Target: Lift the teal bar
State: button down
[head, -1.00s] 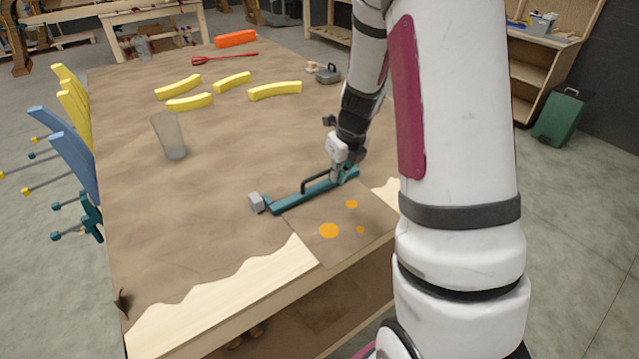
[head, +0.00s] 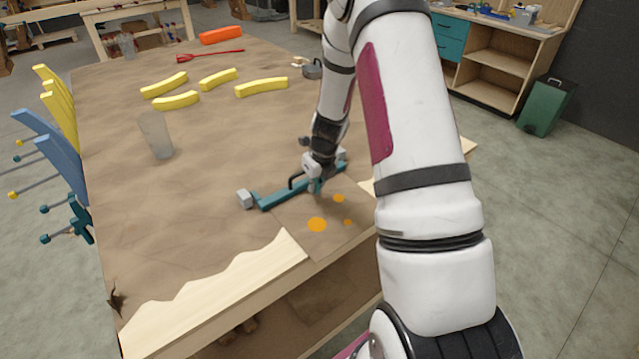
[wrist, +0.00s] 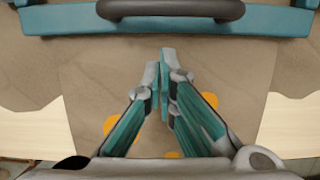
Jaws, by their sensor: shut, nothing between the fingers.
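Several yellow curved pieces (head: 262,87) and a translucent cup (head: 156,137) stand farther back. An orange block (head: 221,35) and a red tool (head: 210,55) lie at the far end. Clamps and blue pieces (head: 62,165) line the left edge. A patch with orange spots (head: 317,225) is near the front edge.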

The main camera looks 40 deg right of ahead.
jog(key=shift+w+a+r, duration=0.1)
jog(key=shift+w+r, duration=0.65)
jog(key=shift+w, duration=0.2)
jog(key=shift+w+r, duration=0.1)
jog(key=shift+w, duration=0.1)
jog(key=shift+w+r+g+b, duration=0.3)
jog(key=shift+r+g+b, duration=0.2)
jog(key=shift+g+b, duration=0.5)
